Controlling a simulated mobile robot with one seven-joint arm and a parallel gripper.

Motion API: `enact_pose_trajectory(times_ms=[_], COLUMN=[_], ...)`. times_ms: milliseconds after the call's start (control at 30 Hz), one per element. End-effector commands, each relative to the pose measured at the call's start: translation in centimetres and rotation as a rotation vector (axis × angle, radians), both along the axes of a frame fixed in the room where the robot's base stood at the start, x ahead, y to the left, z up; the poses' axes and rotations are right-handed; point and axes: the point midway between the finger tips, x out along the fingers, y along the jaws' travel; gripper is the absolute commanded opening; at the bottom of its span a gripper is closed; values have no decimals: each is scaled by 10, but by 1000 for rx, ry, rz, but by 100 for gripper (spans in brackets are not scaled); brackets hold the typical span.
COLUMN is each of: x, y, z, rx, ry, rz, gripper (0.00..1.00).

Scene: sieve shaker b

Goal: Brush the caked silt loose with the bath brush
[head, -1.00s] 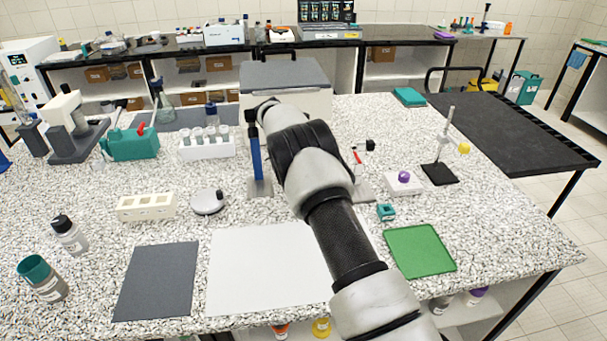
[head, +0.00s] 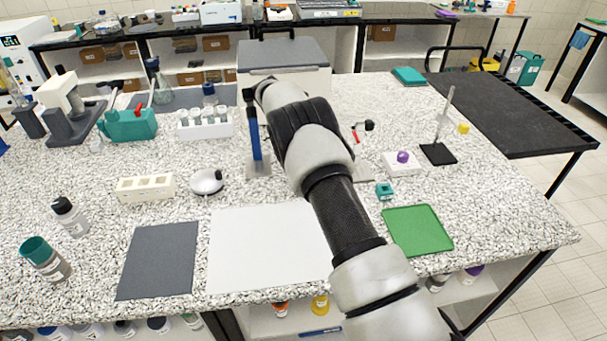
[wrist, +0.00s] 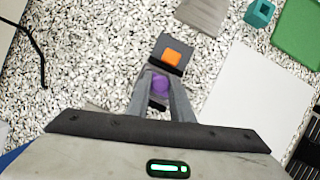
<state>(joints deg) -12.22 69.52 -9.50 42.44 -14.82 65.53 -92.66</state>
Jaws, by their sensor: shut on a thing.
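In the wrist view my gripper (wrist: 160,108) is shut on a small purple piece (wrist: 159,86), which I take for the bath brush's handle. Only its rounded end shows between the fingers; bristles cannot be seen. Just beyond the fingertips is a dark grey block (wrist: 168,66) with an orange square (wrist: 173,56) on it. I cannot tell whether it touches the held piece. In the head view my arm hides the gripper and what it holds. No caked silt can be made out.
A white sheet (head: 262,250), a dark mat (head: 158,262) and a green tray (head: 417,231) lie near the front edge. A blue post (head: 254,140) stands left of my arm, a grey-lidded box (head: 284,52) behind. A white tube rack (head: 205,127) is left.

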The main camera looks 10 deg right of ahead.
Motion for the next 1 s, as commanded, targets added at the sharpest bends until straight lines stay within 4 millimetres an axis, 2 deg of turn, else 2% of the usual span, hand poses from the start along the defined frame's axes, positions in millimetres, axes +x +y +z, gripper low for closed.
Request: enact_pose_trajectory(times_ms=[33, 167, 733, 1000], x=[0, 0, 0, 0], y=[11, 16, -7, -11], z=[0, 0, -2, -3], rx=[4, 6, 6, 3], ry=[-1, -1, -1, 0], rz=[11, 12, 11, 8], gripper=[0, 0, 0, 0])
